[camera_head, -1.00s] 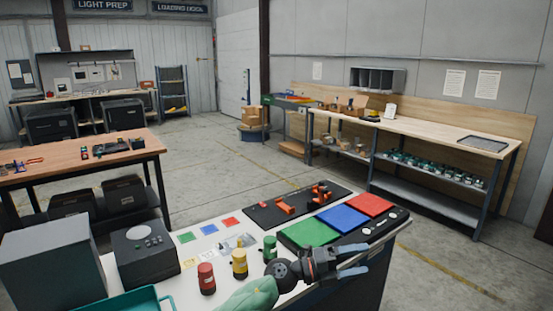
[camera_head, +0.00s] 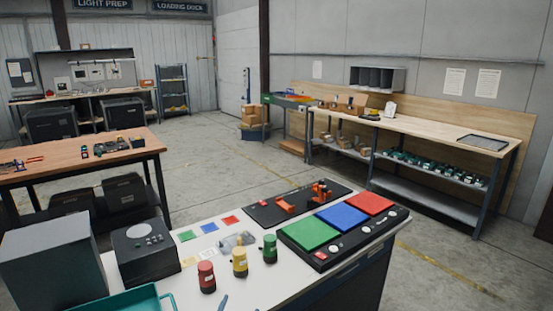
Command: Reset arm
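Only a small blue-grey tip (camera_head: 223,302) shows at the bottom edge of the head view. It looks like a fingertip of one of my grippers, probably the left; the rest is cut off, so its opening cannot be judged. It is in front of the red canister (camera_head: 206,277) and the yellow canister (camera_head: 239,262) on the white-topped table (camera_head: 182,283), apart from both. The green canister (camera_head: 270,248) stands to their right. I see no other gripper.
A black unit with green (camera_head: 308,233), blue (camera_head: 342,215) and red (camera_head: 370,203) pads lies on the table's right. Behind it is a dark tray (camera_head: 262,213) with orange parts. A grey box (camera_head: 50,262), a dark device (camera_head: 143,250) and a teal bin (camera_head: 135,300) are at left.

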